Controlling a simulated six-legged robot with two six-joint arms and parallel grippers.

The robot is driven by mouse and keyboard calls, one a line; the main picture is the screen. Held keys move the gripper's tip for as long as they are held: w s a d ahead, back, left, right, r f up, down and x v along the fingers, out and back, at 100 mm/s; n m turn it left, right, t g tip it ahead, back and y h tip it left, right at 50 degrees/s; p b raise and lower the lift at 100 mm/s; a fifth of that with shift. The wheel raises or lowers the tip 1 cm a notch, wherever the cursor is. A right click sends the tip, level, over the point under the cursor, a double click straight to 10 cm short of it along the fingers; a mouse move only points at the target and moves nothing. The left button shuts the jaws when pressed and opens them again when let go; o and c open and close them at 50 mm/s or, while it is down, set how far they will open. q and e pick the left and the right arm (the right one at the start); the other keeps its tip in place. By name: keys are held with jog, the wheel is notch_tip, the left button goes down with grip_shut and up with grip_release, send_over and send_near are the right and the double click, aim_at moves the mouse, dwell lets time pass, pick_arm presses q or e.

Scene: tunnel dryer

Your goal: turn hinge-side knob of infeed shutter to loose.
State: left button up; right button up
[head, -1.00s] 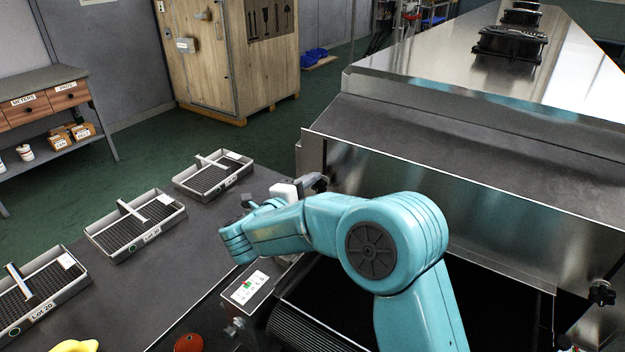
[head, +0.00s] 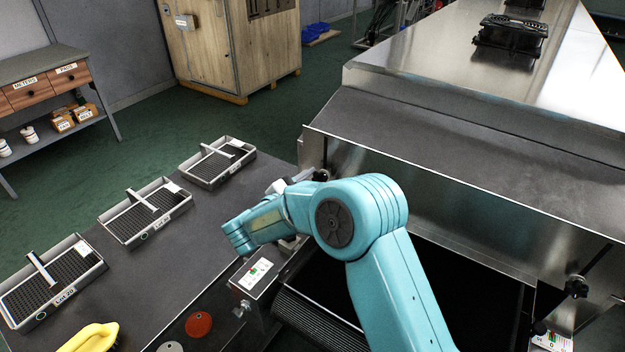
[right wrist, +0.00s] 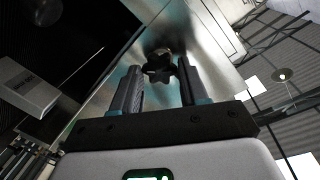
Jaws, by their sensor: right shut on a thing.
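The infeed shutter (head: 440,205) is a shiny steel panel across the tunnel mouth. A dark knob (head: 320,175) is at its left end, mostly hidden behind my right gripper (head: 305,179). In the right wrist view the black lobed knob (right wrist: 160,64) sits between the two fingers of my right gripper (right wrist: 161,76), which is shut on it. The angle of the knob is hard to read. A second black knob (head: 577,287) is at the shutter's right end, with nothing touching it. My left gripper is not in view.
Several mesh trays (head: 146,211) lie on the dark table (head: 190,265) at left. A small control panel (head: 255,275) and a red disc (head: 199,324) are near the front. A yellow-handled thing (head: 90,338) lies at the lower left. Black parts (head: 510,36) stand on the tunnel top.

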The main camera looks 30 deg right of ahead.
jog(key=shift+f, duration=0.1)
dwell(0.4)
jog(key=o, duration=1)
jog(key=shift+o, duration=0.2)
jog(key=b+v, duration=0.1)
jog(key=v, duration=1.5)
jog(key=shift+a+b, duration=0.2)
jog(key=shift+b, duration=0.2)
